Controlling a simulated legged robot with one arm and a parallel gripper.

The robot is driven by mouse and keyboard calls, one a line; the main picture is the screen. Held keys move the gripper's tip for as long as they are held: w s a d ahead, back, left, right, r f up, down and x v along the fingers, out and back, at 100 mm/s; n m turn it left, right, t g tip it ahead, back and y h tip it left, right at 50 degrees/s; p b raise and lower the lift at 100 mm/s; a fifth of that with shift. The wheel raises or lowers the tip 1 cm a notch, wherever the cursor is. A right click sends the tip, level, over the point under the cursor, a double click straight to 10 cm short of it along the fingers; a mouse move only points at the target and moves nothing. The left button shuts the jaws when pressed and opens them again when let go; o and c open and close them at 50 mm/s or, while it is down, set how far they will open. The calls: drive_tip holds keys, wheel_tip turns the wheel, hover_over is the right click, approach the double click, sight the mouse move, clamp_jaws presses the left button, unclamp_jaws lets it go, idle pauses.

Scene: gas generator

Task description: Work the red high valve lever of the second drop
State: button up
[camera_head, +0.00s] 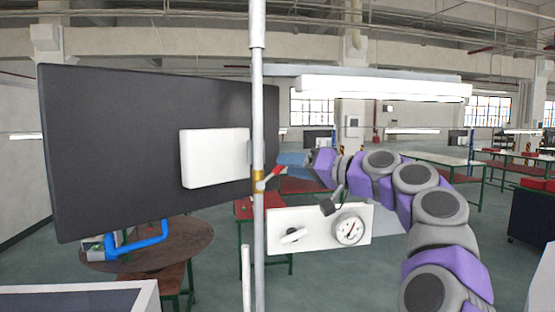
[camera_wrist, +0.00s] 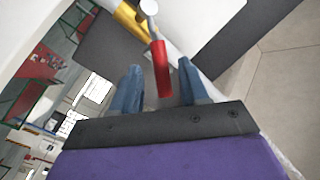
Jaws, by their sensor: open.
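The red valve lever (camera_head: 270,177) juts up and to the right from a brass valve body (camera_head: 258,182) on a vertical grey pipe (camera_head: 258,120). In the wrist view the red lever (camera_wrist: 161,68) points toward my gripper, with the brass fitting (camera_wrist: 130,18) at the top. My gripper (camera_wrist: 160,80) is open. Its two blue fingers stand apart, and the lever's end shows between their tips in the picture; I cannot tell whether they touch it. In the head view my gripper (camera_head: 293,160) is just right of the lever, seen partly from behind.
A large dark board (camera_head: 150,130) with a white plate (camera_head: 214,158) stands behind the pipe. A round table (camera_head: 180,240) with a blue pipe piece is lower left.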

drive_tip(key=shift+p+x, duration=0.65)
drive_tip(key=shift+x, duration=1.65)
drive_tip(key=shift+d, duration=0.1)
drive_tip(key=shift+c, duration=0.2)
clamp_jaws()
